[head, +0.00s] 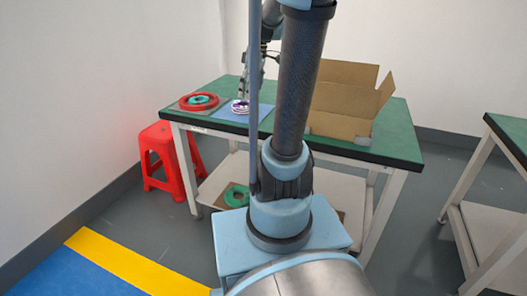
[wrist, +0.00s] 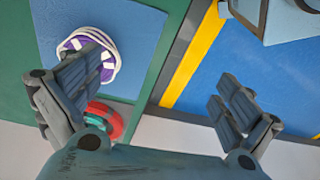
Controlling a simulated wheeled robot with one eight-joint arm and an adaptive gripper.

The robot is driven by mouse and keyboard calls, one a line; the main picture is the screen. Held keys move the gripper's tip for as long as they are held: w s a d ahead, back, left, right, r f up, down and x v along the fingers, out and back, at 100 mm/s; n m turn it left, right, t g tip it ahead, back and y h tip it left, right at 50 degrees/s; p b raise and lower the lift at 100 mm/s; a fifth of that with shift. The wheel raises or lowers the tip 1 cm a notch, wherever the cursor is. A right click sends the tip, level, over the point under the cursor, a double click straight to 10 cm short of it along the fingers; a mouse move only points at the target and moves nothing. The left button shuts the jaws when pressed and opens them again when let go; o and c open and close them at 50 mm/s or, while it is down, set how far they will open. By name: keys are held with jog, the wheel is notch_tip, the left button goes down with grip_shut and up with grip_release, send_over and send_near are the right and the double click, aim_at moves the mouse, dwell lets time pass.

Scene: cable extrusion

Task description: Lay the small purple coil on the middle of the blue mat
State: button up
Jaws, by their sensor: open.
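The small purple coil with white bands (wrist: 108,68) lies flat on the blue mat (wrist: 142,35) in the wrist view; the left finger hides part of it. In the head view the coil (head: 238,107) appears toward the far side of the mat (head: 232,118). My gripper (wrist: 160,78) is open, with its fingers wide apart. The left finger overlaps the coil in the picture; I cannot tell whether they touch. The right finger is well clear of it. In the head view my gripper (head: 244,90) is small and partly hidden by my arm.
A larger red coil (head: 185,105) with green and purple inside lies left of the mat on the green table (head: 395,140). An open cardboard box (head: 338,105) stands at the right. A red stool (head: 157,150) is beside the table. A green coil (head: 236,196) is on the lower shelf.

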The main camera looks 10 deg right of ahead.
jog(key=s+f+m+h, duration=0.1)
jog(key=s+f+m, duration=0.5)
jog(key=s, duration=0.4)
jog(key=s+f+m+t+h, duration=0.1)
jog(key=s+f+m, duration=0.4)
jog(key=s+f, duration=0.3)
jog(key=s, duration=0.3)
jog(key=shift+s+f+m+t, duration=0.2)
jog(key=shift+m+t, duration=0.1)
jog(key=shift+m, duration=0.1)
jog(key=shift+w, duration=0.1)
